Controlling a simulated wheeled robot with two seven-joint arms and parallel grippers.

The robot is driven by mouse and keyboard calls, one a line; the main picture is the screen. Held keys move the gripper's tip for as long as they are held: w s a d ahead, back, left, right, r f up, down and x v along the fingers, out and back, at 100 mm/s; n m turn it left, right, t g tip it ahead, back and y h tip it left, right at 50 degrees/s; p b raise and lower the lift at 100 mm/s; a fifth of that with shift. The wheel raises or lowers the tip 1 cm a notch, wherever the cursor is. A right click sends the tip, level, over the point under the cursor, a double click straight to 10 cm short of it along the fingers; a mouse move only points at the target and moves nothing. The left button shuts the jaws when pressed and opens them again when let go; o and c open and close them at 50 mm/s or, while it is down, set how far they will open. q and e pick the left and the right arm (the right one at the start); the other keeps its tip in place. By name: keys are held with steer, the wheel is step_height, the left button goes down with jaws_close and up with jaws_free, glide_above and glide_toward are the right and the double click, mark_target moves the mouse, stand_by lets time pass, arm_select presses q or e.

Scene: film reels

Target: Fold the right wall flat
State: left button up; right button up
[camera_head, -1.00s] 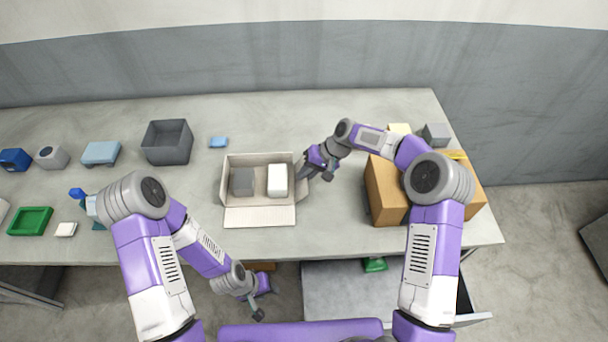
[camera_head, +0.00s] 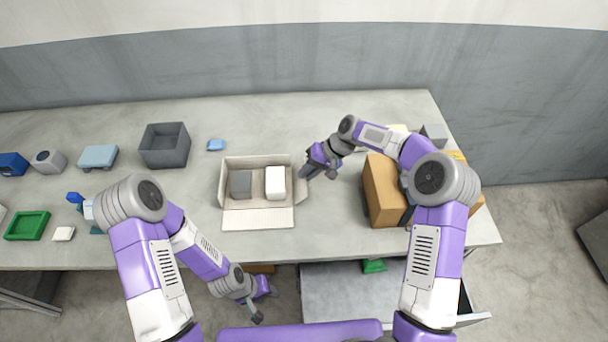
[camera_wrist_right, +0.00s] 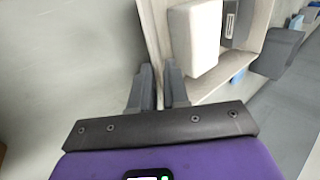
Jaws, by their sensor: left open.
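A light cardboard box (camera_head: 228,209) stands open mid-table. Its front wall (camera_head: 258,218) lies folded out flat toward me. Its right wall (camera_head: 301,189) leans outward; it also shows in the right wrist view (camera_wrist_right: 152,28). Inside are a grey block (camera_head: 241,184) and a white block (camera_head: 275,183). My right gripper (camera_head: 304,174) is at the right wall. In the right wrist view its fingers (camera_wrist_right: 160,88) are close together, with the wall's edge running between them. My left gripper (camera_head: 264,304) is open and empty, low in front of the table.
A brown carton (camera_head: 381,190) stands to the right under my right arm. A dark grey bin (camera_head: 165,146) and a small blue item (camera_head: 216,145) are behind and left. A green tray (camera_head: 27,226) lies far left. The table (camera_head: 330,225) is clear between box and carton.

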steer(key=shift+v, duration=2.65)
steer(key=shift+p, duration=0.3)
